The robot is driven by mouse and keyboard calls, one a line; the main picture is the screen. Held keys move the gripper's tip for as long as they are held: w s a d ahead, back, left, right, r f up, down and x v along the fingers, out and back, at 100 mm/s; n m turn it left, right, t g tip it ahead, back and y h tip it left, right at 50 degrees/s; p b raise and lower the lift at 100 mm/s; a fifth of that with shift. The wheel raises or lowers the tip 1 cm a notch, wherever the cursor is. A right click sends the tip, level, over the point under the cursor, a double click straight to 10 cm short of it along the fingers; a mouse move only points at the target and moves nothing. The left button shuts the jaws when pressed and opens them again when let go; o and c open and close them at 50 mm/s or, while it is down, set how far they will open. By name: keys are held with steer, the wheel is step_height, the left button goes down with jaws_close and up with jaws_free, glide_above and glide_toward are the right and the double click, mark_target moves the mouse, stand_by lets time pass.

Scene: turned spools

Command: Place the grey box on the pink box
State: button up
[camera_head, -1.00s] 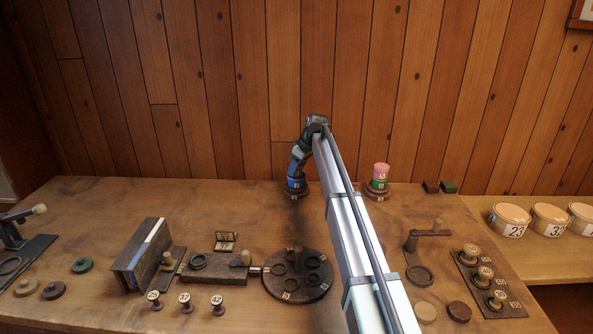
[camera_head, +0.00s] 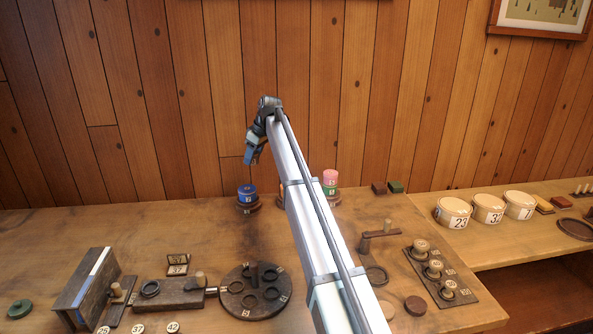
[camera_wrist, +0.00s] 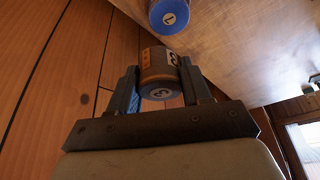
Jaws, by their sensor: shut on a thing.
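My gripper (camera_head: 252,154) is raised in front of the wooden wall, above and a little right of a blue spool (camera_head: 247,191) on a round brown stand. In the wrist view my gripper (camera_wrist: 162,82) is shut on a brownish-grey cylinder (camera_wrist: 158,62) with number labels and a bluish end face. A blue round end (camera_wrist: 170,14) shows beyond it, apart from it. A pink spool (camera_head: 330,174) sits on a green one (camera_head: 329,189) on another stand, partly behind my arm. I see no plainly grey or pink box; these pieces are round.
Round numbered tubs (camera_head: 453,212) stand on the right shelf. A round dark rack (camera_head: 232,303) and a spool board (camera_head: 462,293) fill the front. The left back tabletop is clear.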

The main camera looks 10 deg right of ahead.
steer(key=w+d+r+m, duration=0.2)
steer(key=d, duration=1.6)
step_height(320, 180, up, 2)
steer(key=r+n, duration=0.1)
steer(key=n, duration=0.1)
glide_above(328, 172)
steer(key=d, duration=0.1)
steer(key=shift+s+d+f, duration=0.1)
steer(key=shift+f, duration=2.5)
steer(key=shift+s+f, duration=0.1)
steer(key=shift+f, duration=2.45)
steer(key=shift+f, duration=0.1)
steer(key=o, duration=1)
steer(key=shift+o, duration=0.2)
steer(key=v, duration=1.2)
